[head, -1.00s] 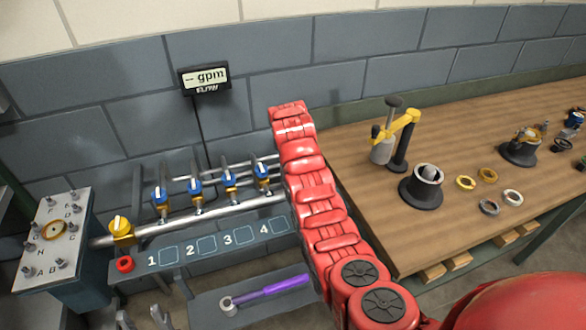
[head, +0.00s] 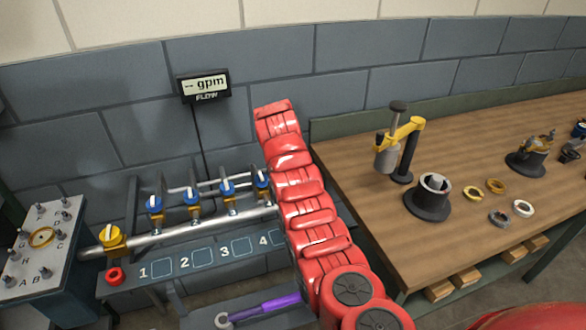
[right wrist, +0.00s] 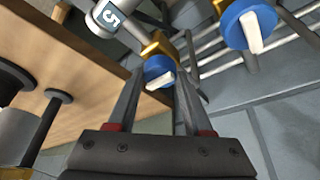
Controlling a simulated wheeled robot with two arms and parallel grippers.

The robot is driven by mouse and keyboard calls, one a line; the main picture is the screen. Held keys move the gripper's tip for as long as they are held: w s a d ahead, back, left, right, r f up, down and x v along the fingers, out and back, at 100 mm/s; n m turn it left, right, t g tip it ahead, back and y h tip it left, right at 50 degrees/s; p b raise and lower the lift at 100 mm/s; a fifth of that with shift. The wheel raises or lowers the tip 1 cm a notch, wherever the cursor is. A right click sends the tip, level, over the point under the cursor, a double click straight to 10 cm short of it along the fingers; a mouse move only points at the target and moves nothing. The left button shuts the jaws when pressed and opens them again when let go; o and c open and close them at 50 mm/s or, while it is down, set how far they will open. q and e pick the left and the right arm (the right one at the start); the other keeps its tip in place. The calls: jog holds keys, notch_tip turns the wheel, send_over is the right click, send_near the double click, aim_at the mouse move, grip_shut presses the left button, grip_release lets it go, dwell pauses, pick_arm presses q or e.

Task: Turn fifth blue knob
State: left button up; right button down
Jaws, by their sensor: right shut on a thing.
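In the right wrist view, a blue knob (right wrist: 158,68) with a white handle sits on a brass valve (right wrist: 157,46), beside a grey pipe end marked 5 (right wrist: 108,18). My right gripper (right wrist: 160,82) has one finger on each side of this knob and is shut on it. In the head view my red right arm hides the fifth knob and the right gripper. Four blue knobs show to the left of the arm, the first (head: 155,203), second (head: 191,196), third (head: 227,188) and fourth (head: 262,180). My left gripper is not in view.
A flow meter (head: 204,85) hangs on the wall. A yellow valve (head: 113,238) and red button (head: 115,275) are at left. A purple-handled wrench (head: 265,306) lies on a lower shelf. A wooden bench (head: 350,185) with parts stands right of the arm.

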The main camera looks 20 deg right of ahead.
jog(key=shift+c, duration=1.5)
grip_release()
jog(key=shift+f, duration=0.1)
jog(key=shift+a+r, duration=0.1)
jog(key=shift+r, duration=0.4)
jog(key=b+v, duration=0.2)
jog(key=v, duration=1.4)
jog(key=shift+r, duration=0.2)
jog(key=shift+s+r, duration=0.1)
